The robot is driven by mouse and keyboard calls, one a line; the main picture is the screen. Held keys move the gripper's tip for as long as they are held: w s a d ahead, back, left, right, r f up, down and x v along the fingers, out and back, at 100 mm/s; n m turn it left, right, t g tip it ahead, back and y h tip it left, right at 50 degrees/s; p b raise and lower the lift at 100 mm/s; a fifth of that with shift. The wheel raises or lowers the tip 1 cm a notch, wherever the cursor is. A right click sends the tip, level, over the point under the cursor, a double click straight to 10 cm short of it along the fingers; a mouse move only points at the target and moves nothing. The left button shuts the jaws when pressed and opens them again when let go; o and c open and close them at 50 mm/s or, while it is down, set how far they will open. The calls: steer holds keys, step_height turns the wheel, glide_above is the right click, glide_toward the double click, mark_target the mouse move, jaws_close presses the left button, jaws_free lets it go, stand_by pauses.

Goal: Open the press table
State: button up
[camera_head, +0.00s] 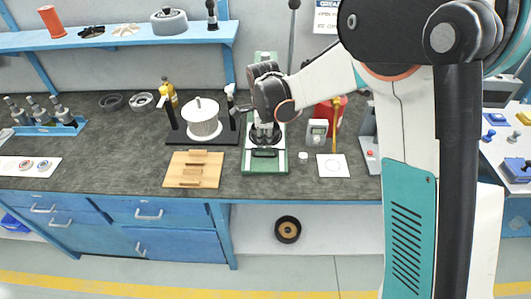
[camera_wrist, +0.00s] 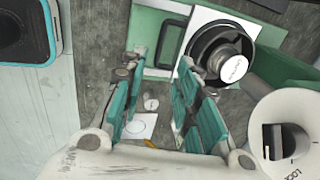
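The arbor press has a green base (camera_head: 265,166) on the bench, with a dark handle-like bar (camera_head: 265,153) on its front part. I cannot tell for certain which part is the press table. My gripper (camera_head: 265,132) is over the press, partly hidden by my arm. In the wrist view my gripper (camera_wrist: 158,72) has its two teal fingers apart with nothing clamped between them. A dark bar (camera_wrist: 170,46) on the green frame (camera_wrist: 155,22) lies just beyond the fingertips. A black round part (camera_wrist: 228,58) with a white label is beside the right finger.
A white knob marked LOCK (camera_wrist: 285,130) is close by the right finger. A wooden board (camera_head: 194,169) and a white ribbed rotor (camera_head: 202,119) stand left of the press. A grey device (camera_head: 317,132) and a white card (camera_head: 333,166) lie to its right.

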mark_target(265, 156)
steer(key=f+b, duration=0.1)
steer(key=f, duration=0.2)
steer(key=w+f, duration=0.1)
steer(key=f, duration=0.2)
steer(key=w+f+b, duration=0.1)
steer(key=f, duration=0.3)
steer(key=shift+b, duration=0.35)
jaws_close()
